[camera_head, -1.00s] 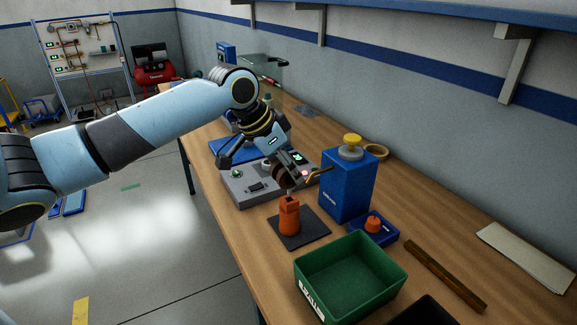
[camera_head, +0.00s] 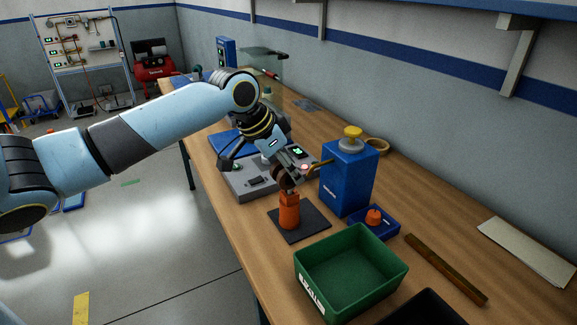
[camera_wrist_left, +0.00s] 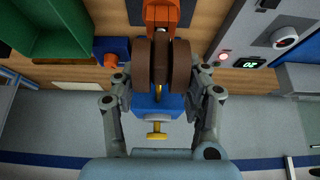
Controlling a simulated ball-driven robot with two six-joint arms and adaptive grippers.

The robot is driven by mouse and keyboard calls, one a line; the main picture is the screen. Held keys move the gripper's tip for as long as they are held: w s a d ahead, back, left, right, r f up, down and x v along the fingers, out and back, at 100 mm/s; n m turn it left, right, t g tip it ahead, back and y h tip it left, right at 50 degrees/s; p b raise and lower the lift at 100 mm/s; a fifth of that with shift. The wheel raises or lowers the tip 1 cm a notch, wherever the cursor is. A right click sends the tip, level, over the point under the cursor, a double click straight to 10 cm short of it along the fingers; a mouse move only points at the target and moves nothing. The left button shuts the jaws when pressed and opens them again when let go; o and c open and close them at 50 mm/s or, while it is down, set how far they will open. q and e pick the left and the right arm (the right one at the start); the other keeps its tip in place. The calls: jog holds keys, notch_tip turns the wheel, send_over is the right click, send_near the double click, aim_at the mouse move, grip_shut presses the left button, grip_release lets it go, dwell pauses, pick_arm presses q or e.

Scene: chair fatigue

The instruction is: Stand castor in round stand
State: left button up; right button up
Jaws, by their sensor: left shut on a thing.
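The castor (camera_head: 284,182), with dark brown twin wheels, is held in my left gripper (camera_head: 291,177). In the left wrist view its wheels (camera_wrist_left: 180,62) sit between the two fingers. The orange upright stand (camera_head: 289,213) is on a dark square mat, directly below the castor. In the head view the wheels overlap the stand's top; I cannot tell whether they touch. In the left wrist view the orange stand (camera_wrist_left: 160,16) shows just beyond the wheels. A thin gold rod (camera_head: 320,163) points out beside the gripper. My right gripper is not in view.
A blue box (camera_head: 347,185) with a yellow knob stands close to the right of the gripper. A grey control unit (camera_head: 240,185) lies behind. A green bin (camera_head: 349,270) and a small blue tray (camera_head: 386,224) stand in front and to the right.

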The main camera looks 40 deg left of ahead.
pick_arm(q)
jog(key=shift+f, duration=0.55)
jog(key=o, duration=1.1)
jog(key=shift+o, duration=0.2)
jog(key=shift+s+a+r, duration=0.15)
jog(key=shift+s+r, duration=0.05)
jog(key=shift+r, duration=0.15)
jog(key=v, duration=1.1)
